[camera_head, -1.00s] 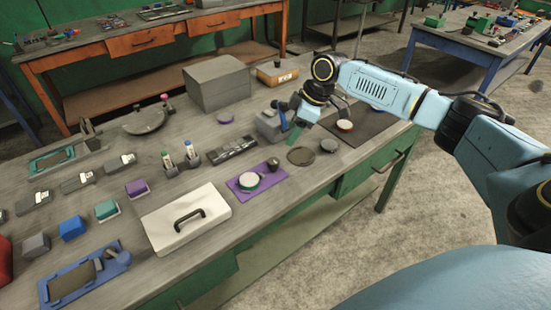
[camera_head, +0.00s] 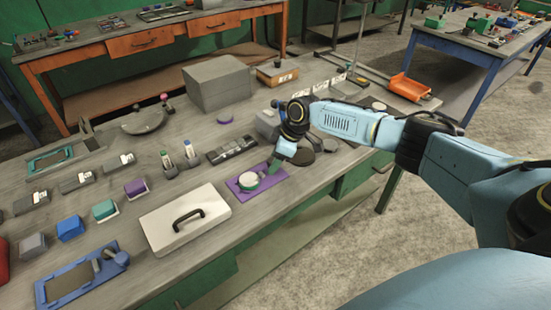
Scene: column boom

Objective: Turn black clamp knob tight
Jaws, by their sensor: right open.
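My right gripper (camera_head: 273,168) is open, with its fingertips low over the right side of the purple mat (camera_head: 276,179). I cannot make out the black clamp knob now; the gripper and wrist cover the mat's far right corner, where a small dark knob-like piece showed earlier. I cannot tell whether the fingers touch anything. My left gripper is not in view.
A white case with a black handle (camera_head: 160,229) lies left of the mat. A black tray (camera_head: 233,149) lies behind it. A large grey box (camera_head: 215,82) stands farther back. An orange bin (camera_head: 408,87) sits at the bench's right end. The bench's front edge is close to the mat.

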